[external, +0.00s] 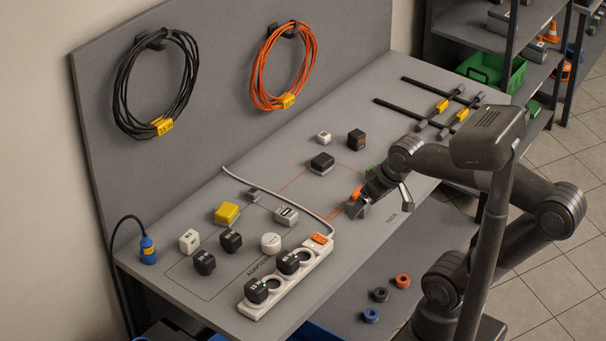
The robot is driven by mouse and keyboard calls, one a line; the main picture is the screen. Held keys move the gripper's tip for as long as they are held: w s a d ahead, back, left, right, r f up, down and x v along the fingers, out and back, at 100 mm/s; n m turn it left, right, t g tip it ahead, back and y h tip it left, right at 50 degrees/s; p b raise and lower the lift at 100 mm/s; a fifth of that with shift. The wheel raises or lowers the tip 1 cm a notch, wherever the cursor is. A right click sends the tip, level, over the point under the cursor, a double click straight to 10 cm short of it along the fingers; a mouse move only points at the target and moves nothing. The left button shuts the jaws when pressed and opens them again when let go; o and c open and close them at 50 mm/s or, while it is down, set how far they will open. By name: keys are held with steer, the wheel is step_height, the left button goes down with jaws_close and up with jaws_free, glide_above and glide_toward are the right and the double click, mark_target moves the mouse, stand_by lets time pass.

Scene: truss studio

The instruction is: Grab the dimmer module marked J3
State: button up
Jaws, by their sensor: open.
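No marking that I can read as J3 shows, so I cannot tell which module is J3. Dark modules with small labels include one (231,240) and another (204,262) in the adapter area, and two plugged into the white power strip, one nearer (256,291) and one farther (288,262). A dark block (322,162) lies at the orange outline, with a black cube (356,139) behind it. My gripper (379,203) is open, low over the bench right of the power strip. Nothing shows held; part of the bench behind it is hidden.
The power strip (270,282) with its grey cable stands at the bench front. A yellow block (226,213), white blocks and a round white piece (270,243) lie nearby. Black clamps (441,107) lie at the far right. Coiled cables hang on the back panel (220,95).

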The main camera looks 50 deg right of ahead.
steer(key=shift+s+a+f+n, duration=0.3)
steer(key=shift+s+a+n, duration=0.15)
steer(key=shift+s+n, duration=0.3)
steer(key=c, duration=0.4)
steer(key=shift+c, duration=0.2)
steer(key=shift+w, duration=0.1)
